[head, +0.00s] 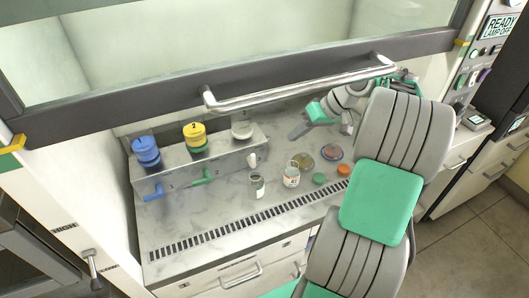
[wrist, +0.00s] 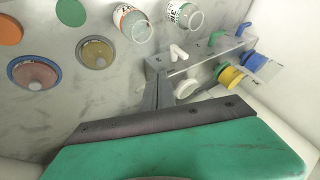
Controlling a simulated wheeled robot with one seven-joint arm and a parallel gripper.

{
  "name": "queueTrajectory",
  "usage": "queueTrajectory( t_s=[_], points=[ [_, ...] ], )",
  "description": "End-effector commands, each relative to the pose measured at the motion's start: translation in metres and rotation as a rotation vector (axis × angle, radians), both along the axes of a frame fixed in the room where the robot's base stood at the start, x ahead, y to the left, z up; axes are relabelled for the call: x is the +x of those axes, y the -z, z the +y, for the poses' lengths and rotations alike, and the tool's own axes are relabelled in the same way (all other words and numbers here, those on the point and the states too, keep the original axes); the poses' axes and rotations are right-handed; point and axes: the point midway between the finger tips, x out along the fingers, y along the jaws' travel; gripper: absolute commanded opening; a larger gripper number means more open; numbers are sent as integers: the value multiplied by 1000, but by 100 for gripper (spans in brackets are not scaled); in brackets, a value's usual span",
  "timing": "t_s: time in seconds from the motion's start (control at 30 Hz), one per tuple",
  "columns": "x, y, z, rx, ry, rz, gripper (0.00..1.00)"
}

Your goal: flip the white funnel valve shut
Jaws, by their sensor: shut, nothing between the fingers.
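The white funnel (head: 242,130) stands at the right end of a grey metal manifold (head: 170,178). Its white valve lever (head: 252,160) sticks out of the front face, standing roughly upright. In the wrist view the white lever (wrist: 179,52) lies just beyond my fingertips, with the white funnel (wrist: 188,88) partly hidden behind the fingers. My gripper (head: 296,132) is shut and empty, right of the manifold and apart from the lever in the head view. It also shows in the wrist view (wrist: 163,82), with the fingers together.
The blue lever (head: 153,192) and green lever (head: 202,178) sit left on the manifold, under blue (head: 146,150) and yellow (head: 194,135) funnels. A sash handle (head: 300,87) crosses above.

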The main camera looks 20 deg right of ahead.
Motion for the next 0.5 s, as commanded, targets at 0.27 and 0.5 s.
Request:
queueTrajectory(
  t_s=[0.27,0.5],
  points=[
    [7,17,10,2,-1,4,0],
    [26,57,35,3,-3,4,0]
  ],
)
